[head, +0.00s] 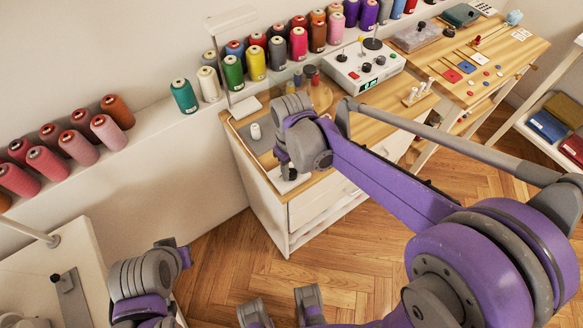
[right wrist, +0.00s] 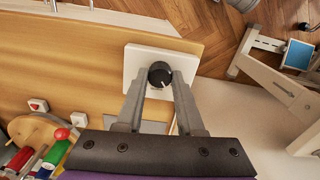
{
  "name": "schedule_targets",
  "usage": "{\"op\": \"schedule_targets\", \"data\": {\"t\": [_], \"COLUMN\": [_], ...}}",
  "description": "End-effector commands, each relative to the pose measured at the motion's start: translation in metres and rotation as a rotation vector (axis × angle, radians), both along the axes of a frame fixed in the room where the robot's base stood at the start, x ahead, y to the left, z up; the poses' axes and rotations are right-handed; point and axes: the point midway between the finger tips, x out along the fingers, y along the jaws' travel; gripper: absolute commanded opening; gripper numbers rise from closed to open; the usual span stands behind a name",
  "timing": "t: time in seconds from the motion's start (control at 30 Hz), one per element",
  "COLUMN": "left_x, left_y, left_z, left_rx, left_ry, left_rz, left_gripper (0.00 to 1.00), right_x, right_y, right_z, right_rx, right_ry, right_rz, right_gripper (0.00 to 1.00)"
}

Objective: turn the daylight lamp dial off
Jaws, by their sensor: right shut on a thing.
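The lamp dial is a round black knob (right wrist: 160,73) with a pale pointer mark, on a white square plate (right wrist: 134,62) at the edge of the wooden top. The right wrist view shows my right gripper (right wrist: 162,84) shut on the knob, a finger on each side.
The wooden worktop (head: 385,97) holds a white control box (head: 362,71) with buttons. Thread cones line the wall shelf (head: 146,134). A round wooden holder with colored spools (right wrist: 38,135) stands near my right gripper. The parquet floor (head: 225,245) is clear between the furniture.

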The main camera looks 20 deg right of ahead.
Motion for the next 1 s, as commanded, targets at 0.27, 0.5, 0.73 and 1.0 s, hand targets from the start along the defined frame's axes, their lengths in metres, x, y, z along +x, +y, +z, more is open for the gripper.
{"op": "schedule_targets", "data": {"t": [0.27,0.5,0.73,1.0], "left_x": [-0.0002,-0.0003,-0.0003,-0.0003], "left_y": [0.0000,0.0000,0.0000,0.0000], "left_z": [-0.0013,-0.0017,-0.0017,-0.0017], "left_rx": [0.000,0.000,0.000,0.000], "left_ry": [0.000,0.001,0.001,0.001], "left_rz": [0.000,0.000,0.000,0.000], "left_gripper": [0.00,0.00,0.00,0.00], "right_x": [0.0002,0.0003,0.0003,0.0003], "right_y": [-0.0001,-0.0001,-0.0002,-0.0002], "right_z": [0.0003,0.0004,0.0004,0.0005], "right_rx": [0.000,0.000,-0.001,-0.001], "right_ry": [0.000,0.000,0.000,0.000], "right_rz": [0.154,0.215,0.229,0.228], "right_gripper": [0.00,0.00,0.00,0.40]}}
